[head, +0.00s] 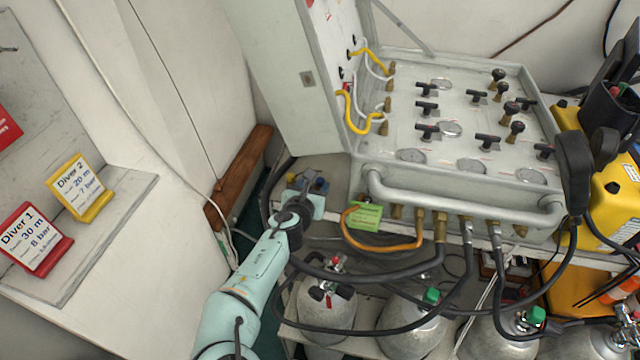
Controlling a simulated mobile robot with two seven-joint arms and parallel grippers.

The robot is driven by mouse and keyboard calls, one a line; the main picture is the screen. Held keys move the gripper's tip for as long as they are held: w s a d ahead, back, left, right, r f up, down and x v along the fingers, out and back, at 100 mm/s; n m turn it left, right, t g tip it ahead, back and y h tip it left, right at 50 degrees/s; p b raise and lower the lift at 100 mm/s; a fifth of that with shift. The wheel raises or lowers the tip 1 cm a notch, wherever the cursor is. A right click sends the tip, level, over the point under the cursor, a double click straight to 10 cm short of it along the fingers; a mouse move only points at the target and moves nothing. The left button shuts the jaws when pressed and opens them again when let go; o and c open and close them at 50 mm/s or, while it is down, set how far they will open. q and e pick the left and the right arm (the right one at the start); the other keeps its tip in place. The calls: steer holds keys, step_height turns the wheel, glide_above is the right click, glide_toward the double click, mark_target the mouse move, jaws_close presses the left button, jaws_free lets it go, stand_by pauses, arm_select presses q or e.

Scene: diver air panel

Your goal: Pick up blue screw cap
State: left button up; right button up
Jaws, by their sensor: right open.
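My right gripper (306,183) is open at the end of the pale teal arm that rises from the bottom of the head view. It is over the grey shelf at the left front corner of the air panel. Small dark blue shapes show at its tips; I cannot tell whether one of them is the blue screw cap or they are finger parts. No blue screw cap shows clearly anywhere else. The gripper hides part of the shelf under it. My left gripper is not in view.
The panel case (465,120) with valves and gauges stands just right of the gripper, its lid (290,70) open. A green tag (365,216) and an orange hose (385,243) are close by. Grey cylinders (412,325) and black hoses are below. Diver signs (36,240) stand at left.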

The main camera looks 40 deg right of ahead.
mark_target(320, 180)
steer(key=x, duration=0.5)
steer(key=shift+s+d, duration=0.15)
steer(key=shift+s, duration=0.15)
jaws_close()
steer(key=shift+r, duration=0.6)
step_height(320, 180, up, 2)
steer(key=shift+r+p, duration=0.15)
steer(key=shift+p, duration=0.15)
steer(key=s+a, duration=1.1)
steer(key=a, duration=0.3)
steer(key=shift+a+p, duration=0.25)
steer(key=shift+p, duration=0.05)
